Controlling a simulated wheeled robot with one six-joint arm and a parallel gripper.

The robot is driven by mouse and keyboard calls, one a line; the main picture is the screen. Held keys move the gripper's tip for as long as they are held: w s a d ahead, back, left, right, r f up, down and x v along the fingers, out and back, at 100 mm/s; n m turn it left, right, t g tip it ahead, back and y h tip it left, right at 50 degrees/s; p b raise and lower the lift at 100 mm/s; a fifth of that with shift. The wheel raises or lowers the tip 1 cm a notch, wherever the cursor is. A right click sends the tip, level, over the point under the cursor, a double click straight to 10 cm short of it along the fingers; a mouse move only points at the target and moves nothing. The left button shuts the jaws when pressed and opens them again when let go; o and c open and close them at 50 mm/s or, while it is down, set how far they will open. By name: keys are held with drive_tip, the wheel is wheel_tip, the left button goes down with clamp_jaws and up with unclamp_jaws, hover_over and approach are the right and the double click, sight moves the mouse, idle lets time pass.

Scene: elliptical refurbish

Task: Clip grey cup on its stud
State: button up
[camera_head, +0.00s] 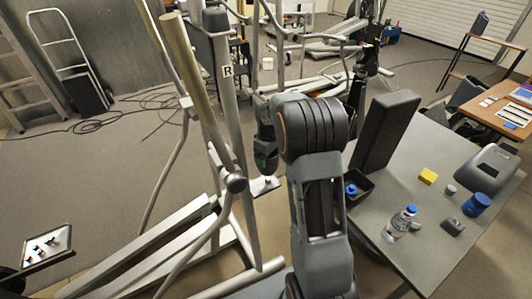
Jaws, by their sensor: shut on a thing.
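My gripper (265,163) is small and dark in the head view. It points down beside the elliptical's grey upright, left of my arm's big dark joint. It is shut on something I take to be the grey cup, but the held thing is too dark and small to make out. The elliptical (228,120) stands left of my arm, with a label "R" on its upright. A pale foot plate with a dark knob (265,183) shows just below my gripper. I cannot tell which part is the cup's stud, nor whether the cup touches it.
Open floor lies at the left.

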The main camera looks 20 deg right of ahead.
drive_tip(key=shift+d+f+b, duration=0.1)
drive_tip(key=shift+f+b, duration=1.35)
drive_tip(key=shift+f, duration=0.7)
drive_tip(key=shift+s+f+b, duration=0.1)
drive_tip(key=shift+f+b, duration=0.8)
drive_tip(key=shift+f, duration=0.4)
idle(1.2)
drive_tip(key=o, duration=0.7)
drive_tip(key=shift+o, duration=0.2)
drive_tip(key=shift+r, duration=0.1)
wheel_tip(320, 180, up, 14)
drive_tip(key=shift+f+b, duration=0.2)
drive_tip(key=shift+b, duration=0.1)
